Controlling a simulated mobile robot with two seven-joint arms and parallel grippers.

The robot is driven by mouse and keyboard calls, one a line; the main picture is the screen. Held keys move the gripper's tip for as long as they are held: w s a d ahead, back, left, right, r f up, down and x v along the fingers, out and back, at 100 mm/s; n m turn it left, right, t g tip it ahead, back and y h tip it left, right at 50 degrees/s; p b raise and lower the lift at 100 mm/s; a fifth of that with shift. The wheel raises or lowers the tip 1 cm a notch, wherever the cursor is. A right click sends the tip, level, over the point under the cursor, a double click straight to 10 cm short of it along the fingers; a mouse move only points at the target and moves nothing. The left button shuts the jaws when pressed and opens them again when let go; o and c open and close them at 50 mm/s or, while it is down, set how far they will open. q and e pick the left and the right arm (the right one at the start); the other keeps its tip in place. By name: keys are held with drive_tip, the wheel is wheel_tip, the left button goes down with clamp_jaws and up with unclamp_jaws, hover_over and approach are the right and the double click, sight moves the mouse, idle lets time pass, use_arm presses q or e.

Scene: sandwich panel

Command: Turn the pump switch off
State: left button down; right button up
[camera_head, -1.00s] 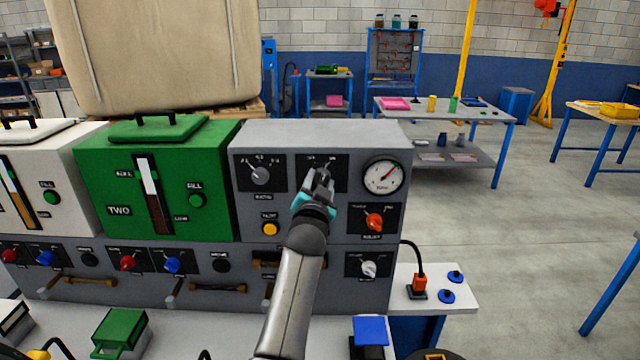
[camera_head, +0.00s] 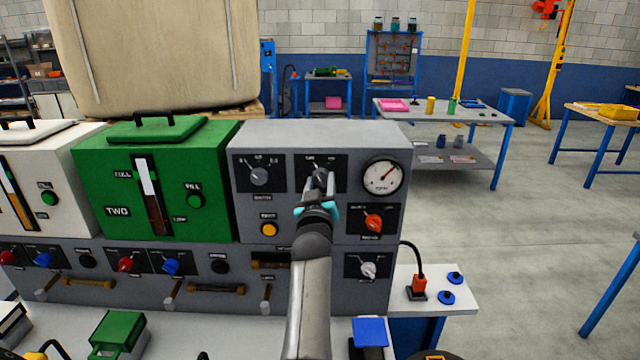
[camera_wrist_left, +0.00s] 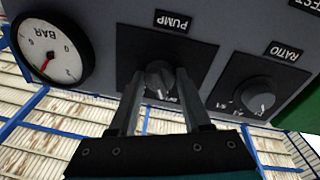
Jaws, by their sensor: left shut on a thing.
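The pump switch is a grey rotary knob on a black plate (camera_head: 338,162) at the top middle of the grey control panel (camera_head: 300,137). In the left wrist view, the pump knob (camera_wrist_left: 159,76) sits below the upside-down label PUMP (camera_wrist_left: 173,21). My left gripper (camera_head: 320,184) is at the knob, its two fingers on either side of it and shut on it. The fingers and arm hide part of the knob and plate in the head view, so its exact setting is hard to read. My right gripper is in neither view.
A ratio knob (camera_head: 259,176) is left of the pump switch and a pressure gauge (camera_head: 383,176) right of it. Below are a yellow button (camera_head: 269,229), a red knob (camera_head: 373,222) and a pale knob (camera_head: 368,269). A green tank (camera_head: 100,180) stands left.

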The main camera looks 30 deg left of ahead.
use_arm(q)
drive_tip(key=shift+n, duration=0.6)
drive_tip(key=shift+c, duration=1.8)
unclamp_jaws()
drive_tip(key=shift+f, duration=0.1)
